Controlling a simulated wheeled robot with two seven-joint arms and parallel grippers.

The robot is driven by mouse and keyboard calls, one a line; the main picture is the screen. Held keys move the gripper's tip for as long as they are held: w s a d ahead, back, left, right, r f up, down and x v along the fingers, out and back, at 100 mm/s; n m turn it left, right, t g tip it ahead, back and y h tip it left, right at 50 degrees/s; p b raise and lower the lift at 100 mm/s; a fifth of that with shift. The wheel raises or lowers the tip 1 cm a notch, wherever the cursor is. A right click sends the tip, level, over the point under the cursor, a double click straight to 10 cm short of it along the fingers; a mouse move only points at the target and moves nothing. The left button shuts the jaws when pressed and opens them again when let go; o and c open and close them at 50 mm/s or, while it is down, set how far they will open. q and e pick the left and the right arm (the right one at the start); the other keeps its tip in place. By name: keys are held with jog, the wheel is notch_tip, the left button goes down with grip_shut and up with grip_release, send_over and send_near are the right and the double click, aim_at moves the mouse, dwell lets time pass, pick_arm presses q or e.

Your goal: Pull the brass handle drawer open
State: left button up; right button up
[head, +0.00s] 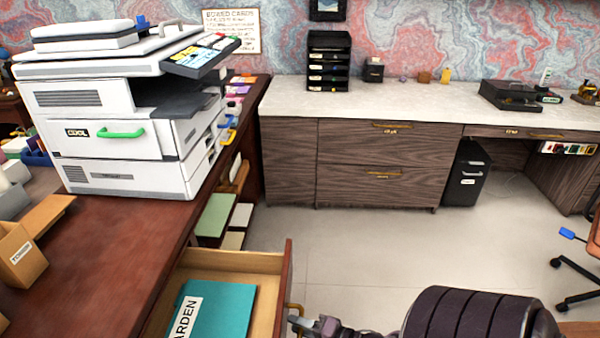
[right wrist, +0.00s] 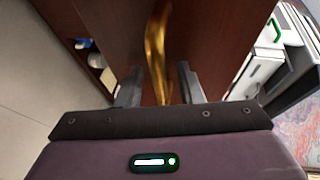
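A wooden drawer (head: 286,275) stands out from the dark red desk at the bottom of the head view. A teal folder (head: 225,308) lies in it. Its brass handle (head: 297,309) is on the drawer's outer front and shows larger in the right wrist view (right wrist: 156,50). My right gripper (head: 300,322) is at this handle. In the right wrist view its two fingers (right wrist: 160,85) are apart, one on each side of the brass bar, with gaps showing. My left gripper is not in view.
A white printer (head: 115,130) stands on the desk (head: 120,230). Open shelves (head: 225,215) with papers are beyond the drawer. A wooden cabinet (head: 290,165) with brass handles stands at the back. A chair (head: 580,265) is at right. The floor between is clear.

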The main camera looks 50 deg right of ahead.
jog(key=shift+s, duration=0.1)
jog(key=v, duration=0.7)
jog(key=shift+s, duration=0.3)
jog(key=shift+d, duration=0.1)
